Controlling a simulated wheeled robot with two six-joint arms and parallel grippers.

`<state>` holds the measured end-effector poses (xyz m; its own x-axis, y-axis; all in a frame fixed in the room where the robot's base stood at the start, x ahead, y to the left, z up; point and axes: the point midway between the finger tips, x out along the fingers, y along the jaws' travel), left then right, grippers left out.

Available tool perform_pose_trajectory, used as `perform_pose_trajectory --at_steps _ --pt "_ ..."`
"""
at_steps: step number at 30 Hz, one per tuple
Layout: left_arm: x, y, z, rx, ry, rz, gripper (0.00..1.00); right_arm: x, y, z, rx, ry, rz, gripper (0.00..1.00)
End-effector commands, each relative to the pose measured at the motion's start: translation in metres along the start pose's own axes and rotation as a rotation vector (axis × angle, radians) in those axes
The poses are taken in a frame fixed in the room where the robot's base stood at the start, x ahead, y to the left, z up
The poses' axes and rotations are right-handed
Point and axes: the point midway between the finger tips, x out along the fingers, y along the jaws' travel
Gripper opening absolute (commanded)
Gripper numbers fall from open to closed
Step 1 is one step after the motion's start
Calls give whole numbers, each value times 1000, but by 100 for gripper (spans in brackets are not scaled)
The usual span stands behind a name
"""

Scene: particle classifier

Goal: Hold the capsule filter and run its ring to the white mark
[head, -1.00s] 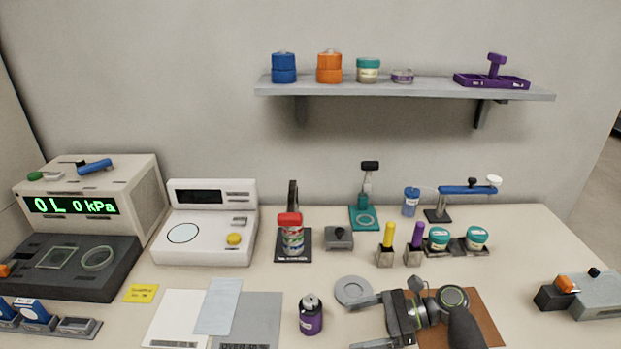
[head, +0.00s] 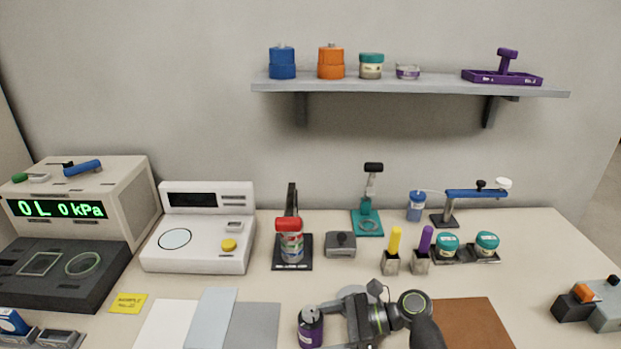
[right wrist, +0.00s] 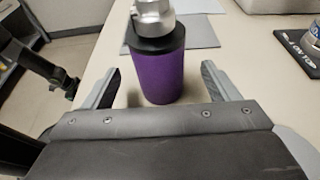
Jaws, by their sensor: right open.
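A purple cylinder (head: 310,330) with a black collar and a metal top, which looks like the capsule filter, stands upright at the front of the table. It also shows in the right wrist view (right wrist: 158,78), between the fingers. My right gripper (head: 326,322) reaches it from the right. In the right wrist view my right gripper (right wrist: 160,72) is open, a finger on each side of the purple body, with gaps visible. I cannot make out a white mark on the filter.
Yellow (head: 394,240) and purple (head: 425,239) sticks stand in holders behind my right arm. A grey sheet (head: 252,322) and a light blue sheet (head: 212,315) lie left of the filter. A brown mat (head: 470,322) lies right.

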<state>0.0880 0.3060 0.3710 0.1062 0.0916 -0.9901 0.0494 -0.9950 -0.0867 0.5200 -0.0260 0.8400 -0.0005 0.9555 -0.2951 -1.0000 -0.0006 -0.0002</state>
Motion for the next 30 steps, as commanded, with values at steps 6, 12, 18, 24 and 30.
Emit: perform_pose_trajectory --at_steps 6,12,18,24,30 --pt "-4 0 -4 0 6 0 72 14 0 0 1 0 -1 81" --pt "-4 -1 -2 0 4 0 72 16 0 0 0 1 -1 81" --pt "-4 -1 2 0 -2 0 72 15 0 0 0 1 -1 71" --pt "-4 -1 3 0 -4 -1 72 15 0 -1 0 1 -1 45" --pt "-4 -1 3 0 -4 -1 72 15 0 -1 0 1 -1 19"
